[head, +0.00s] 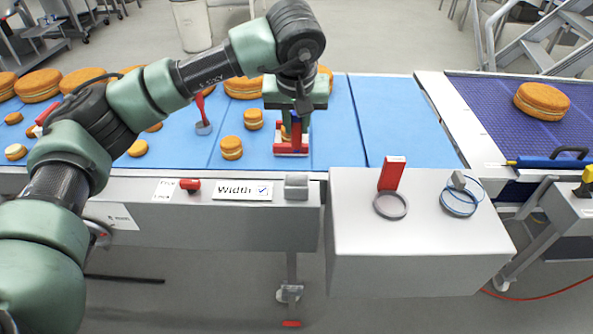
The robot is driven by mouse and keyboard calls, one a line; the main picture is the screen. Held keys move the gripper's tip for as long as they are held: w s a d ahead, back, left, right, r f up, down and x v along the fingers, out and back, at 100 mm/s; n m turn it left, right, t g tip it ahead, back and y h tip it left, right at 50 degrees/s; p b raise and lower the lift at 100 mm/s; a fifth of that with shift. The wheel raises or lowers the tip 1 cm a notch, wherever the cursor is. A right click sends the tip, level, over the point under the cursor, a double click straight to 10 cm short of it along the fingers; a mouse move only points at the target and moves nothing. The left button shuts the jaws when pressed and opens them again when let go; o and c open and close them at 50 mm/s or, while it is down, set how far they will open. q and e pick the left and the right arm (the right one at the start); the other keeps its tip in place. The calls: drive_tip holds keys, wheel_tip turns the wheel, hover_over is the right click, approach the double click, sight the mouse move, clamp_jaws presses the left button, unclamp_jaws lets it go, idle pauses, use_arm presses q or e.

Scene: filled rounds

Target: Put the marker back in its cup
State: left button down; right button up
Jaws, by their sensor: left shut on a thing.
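My left gripper (291,124) points down over the blue belt and is shut on a red gauge-like piece (291,152), whose base is at belt level beside or around a small filled round; the fingers partly hide both. My right gripper is not in view.
The "Width" card (243,190) bears a tick. Filled rounds of several sizes lie on the blue belt (375,120). A pale box (420,245) at the front right carries a red block (392,173), a grey ring (390,206) and blue rings (459,203). A red-handled tool (203,118) stands on the belt.

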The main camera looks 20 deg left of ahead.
sight(296, 146)
use_arm(q)
wheel_tip(296, 146, down, 8)
drive_tip(key=shift+r+p, duration=0.1)
drive_tip(key=shift+p, duration=0.6)
wheel_tip(296, 146, down, 5)
drive_tip(key=shift+f+p, duration=0.1)
drive_tip(key=shift+p, duration=0.45)
drive_tip(key=shift+f, duration=0.1)
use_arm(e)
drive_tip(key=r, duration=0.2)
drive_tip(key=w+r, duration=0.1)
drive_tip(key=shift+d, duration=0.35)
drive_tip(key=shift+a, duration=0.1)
use_arm(q)
drive_tip(key=shift+f, duration=0.15)
drive_tip(key=c, duration=1.3)
unclamp_jaws()
drive_tip(key=shift+o, duration=0.2)
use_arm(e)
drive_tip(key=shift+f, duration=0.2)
